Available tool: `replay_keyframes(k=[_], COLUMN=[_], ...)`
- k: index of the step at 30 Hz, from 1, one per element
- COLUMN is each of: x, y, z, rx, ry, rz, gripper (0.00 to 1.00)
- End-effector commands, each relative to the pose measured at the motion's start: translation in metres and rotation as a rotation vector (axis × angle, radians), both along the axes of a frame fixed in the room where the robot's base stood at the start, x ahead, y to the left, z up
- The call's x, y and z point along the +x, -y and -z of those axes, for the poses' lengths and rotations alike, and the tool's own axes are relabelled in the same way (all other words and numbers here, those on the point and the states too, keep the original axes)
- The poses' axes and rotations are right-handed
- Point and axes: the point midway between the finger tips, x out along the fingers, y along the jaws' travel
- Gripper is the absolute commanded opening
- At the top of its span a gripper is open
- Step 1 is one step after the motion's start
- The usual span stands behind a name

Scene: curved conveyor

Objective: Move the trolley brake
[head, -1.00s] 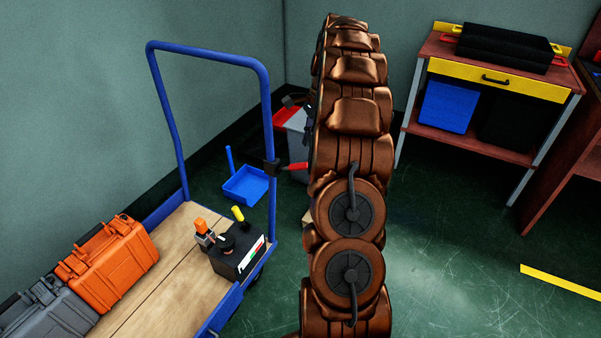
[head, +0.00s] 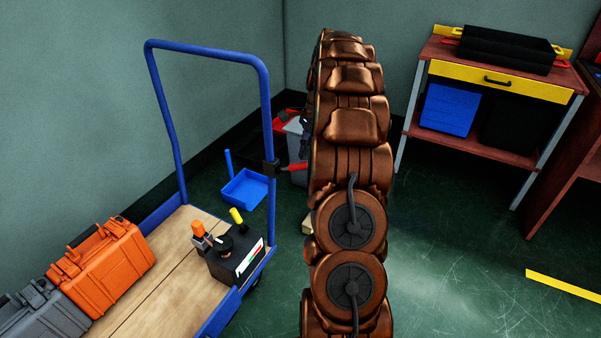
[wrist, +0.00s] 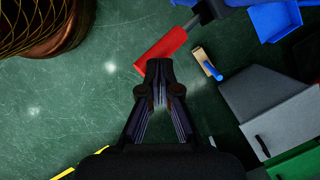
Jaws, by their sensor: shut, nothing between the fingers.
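The trolley (head: 205,328) has a blue frame, a wooden deck and a tall blue handle at the left in the head view. The brake is a red lever (head: 295,167) on a black clamp (head: 271,168) at the handle's right post. In the wrist view the red lever (wrist: 161,54) lies at an angle just beyond the fingertips. In the head view my arm hides the gripper.
An orange case (head: 103,265), a grey case (head: 42,312) and a black device (head: 235,260) stand on the deck. A blue dustpan (head: 245,188) lies on the floor behind. A workbench (head: 465,150) stands at the back right.

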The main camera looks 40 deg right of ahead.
Motion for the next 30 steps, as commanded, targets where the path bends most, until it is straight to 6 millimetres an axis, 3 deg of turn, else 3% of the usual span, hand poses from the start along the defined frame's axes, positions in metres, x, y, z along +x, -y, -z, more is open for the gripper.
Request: replay_keyframes(k=[1, 4, 20, 30], x=[0.000, 0.000, 0.001, 0.002], y=[-0.001, -0.004, -0.005, -0.006], z=[0.011, 0.018, 0.022, 0.047], rx=[0.001, 0.002, 0.000, 0.001], ry=[-0.001, -0.002, -0.001, -0.001], rz=[0.001, 0.000, 0.001, 0.000], gripper=[0.00, 0.00, 0.00, 0.00])
